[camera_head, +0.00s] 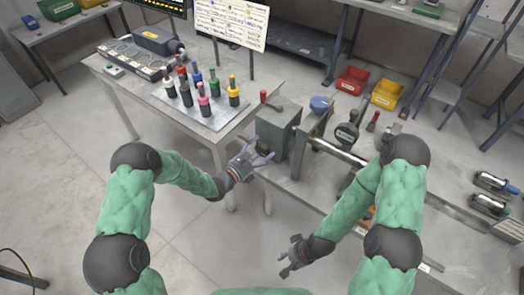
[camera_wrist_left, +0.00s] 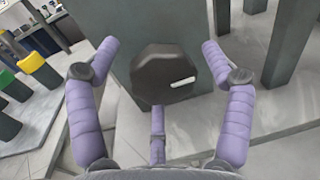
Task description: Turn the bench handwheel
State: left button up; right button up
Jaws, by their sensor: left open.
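The bench handwheel (camera_wrist_left: 160,72) is a dark, many-sided disc with a short pale handle (camera_wrist_left: 182,83), on the face of a grey housing (camera_wrist_left: 128,28) in the left wrist view. The housing (camera_head: 277,132) stands at the left end of a bench machine in the head view, where I cannot make out the wheel. My left gripper (camera_head: 262,154) is open and faces the wheel, with lilac fingers to its left, right and below. I see no contact. My right gripper (camera_head: 290,256) hangs low at the front, away from the wheel; its finger opening is unclear.
A red-knobbed lever (camera_head: 264,97) rises by the housing. A table at left holds several coloured-capped bottles (camera_head: 202,86) on a plate. Red (camera_head: 352,80) and yellow (camera_head: 386,93) bins stand behind the machine. Open floor (camera_head: 200,245) lies in front.

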pick_arm(q)
jog(key=shift+w+d, duration=0.35)
jog(key=c, duration=1.1)
jog(key=shift+w+r, duration=0.1)
jog(key=shift+r, duration=0.1)
jog(key=shift+c, duration=0.2)
